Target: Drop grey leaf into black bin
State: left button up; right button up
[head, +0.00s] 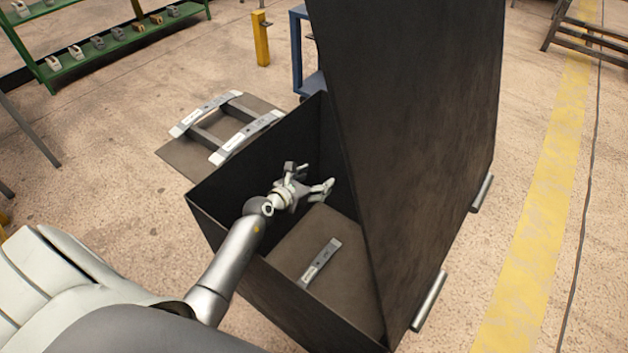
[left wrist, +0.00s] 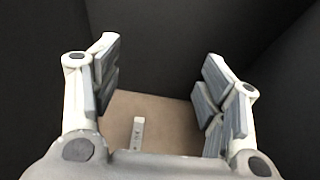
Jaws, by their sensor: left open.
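A grey leaf (head: 321,261) lies flat on the brown floor inside the black bin (head: 222,208). My left gripper (head: 308,178) is inside the bin's opening, above and apart from that leaf, with its fingers spread and nothing between them. In the left wrist view the open fingers (left wrist: 160,85) frame the dark bin walls, and the leaf (left wrist: 138,133) shows small and far below on the bin floor. My right gripper is not in view.
The bin's tall dark lid (head: 415,130) stands raised on the right. Two more grey leaves (head: 245,137) rest on a rack over a dark plate behind the bin. A green shelf (head: 105,48), a yellow post (head: 261,38) and a blue frame (head: 297,50) stand farther back.

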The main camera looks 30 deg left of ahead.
pick_arm(q)
jog(key=v, duration=1.2)
jog(key=shift+w, duration=0.1)
dwell(0.6)
